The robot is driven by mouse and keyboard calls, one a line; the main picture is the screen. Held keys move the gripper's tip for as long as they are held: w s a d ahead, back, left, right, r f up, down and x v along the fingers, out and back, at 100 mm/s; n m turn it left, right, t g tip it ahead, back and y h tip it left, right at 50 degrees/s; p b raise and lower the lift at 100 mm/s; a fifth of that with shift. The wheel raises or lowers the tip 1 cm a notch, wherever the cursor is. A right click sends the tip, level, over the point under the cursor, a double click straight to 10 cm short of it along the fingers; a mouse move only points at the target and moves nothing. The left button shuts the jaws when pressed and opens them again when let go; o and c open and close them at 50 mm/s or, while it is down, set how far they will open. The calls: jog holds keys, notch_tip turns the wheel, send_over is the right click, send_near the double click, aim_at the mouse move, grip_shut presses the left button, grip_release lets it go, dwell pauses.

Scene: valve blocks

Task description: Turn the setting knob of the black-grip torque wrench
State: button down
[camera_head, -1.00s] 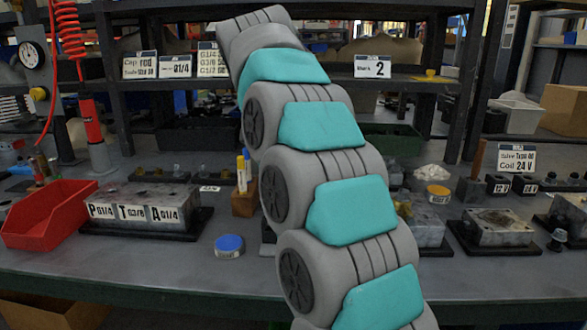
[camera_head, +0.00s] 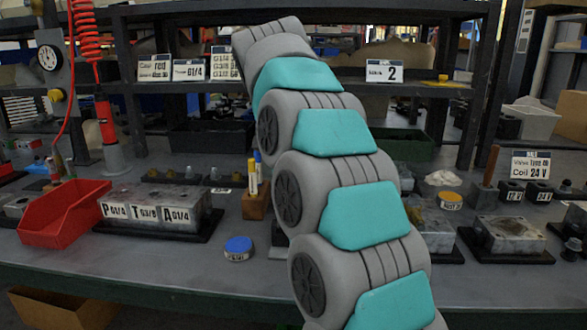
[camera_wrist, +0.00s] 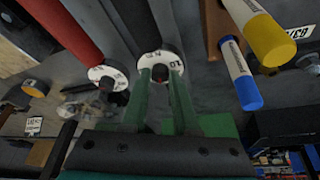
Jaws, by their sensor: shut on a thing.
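In the wrist view the black-grip torque wrench (camera_wrist: 148,22) shows its black grip running up and away, with a white marked disc (camera_wrist: 150,60) at its near end. A red-grip wrench (camera_wrist: 66,28) with a similar white disc (camera_wrist: 97,74) is to the left, apart from my fingers. In the head view my arm hides the gripper and the wrenches.
Yellow (camera_wrist: 262,35) and blue (camera_wrist: 240,78) markers are close right of my fingers in the wrist view. In the head view, their wooden block (camera_head: 256,205), a blue-lidded tin (camera_head: 238,247), a valve block (camera_head: 160,211) and a red bin (camera_head: 68,214) stand left of my arm.

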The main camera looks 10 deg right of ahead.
jog(key=shift+s+d+n+y, duration=0.15)
jog(key=shift+n+y, duration=0.15)
jog(key=shift+n, duration=0.7)
jog(key=shift+n+t, duration=0.4)
jog(key=shift+n, duration=0.2)
jog(key=c, duration=0.7)
grip_release()
jog(key=shift+r, duration=0.1)
